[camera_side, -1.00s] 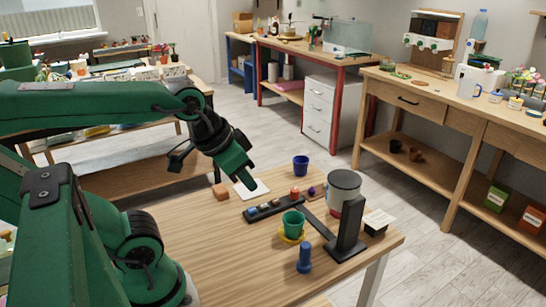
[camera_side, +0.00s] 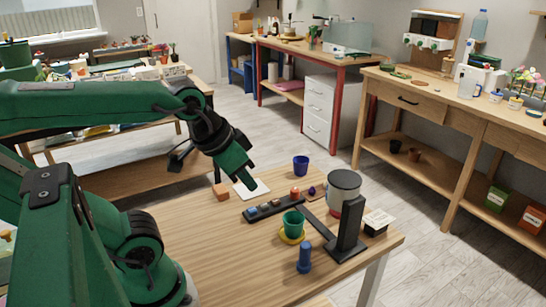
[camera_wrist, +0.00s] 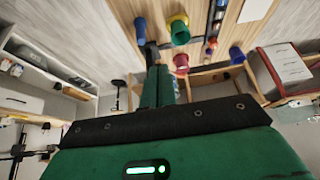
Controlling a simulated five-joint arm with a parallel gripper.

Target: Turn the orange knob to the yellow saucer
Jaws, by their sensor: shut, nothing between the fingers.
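A small orange-red round piece (camera_side: 295,191), which looks like the orange knob, sits at the far end of a dark strip (camera_side: 262,213) bearing several small coloured pieces. The strip also shows in the wrist view (camera_wrist: 212,40), where the pieces are too small to tell apart surely.
An orange block (camera_side: 221,192) and a white card (camera_side: 261,187) lie near my gripper. The front left tabletop is clear.

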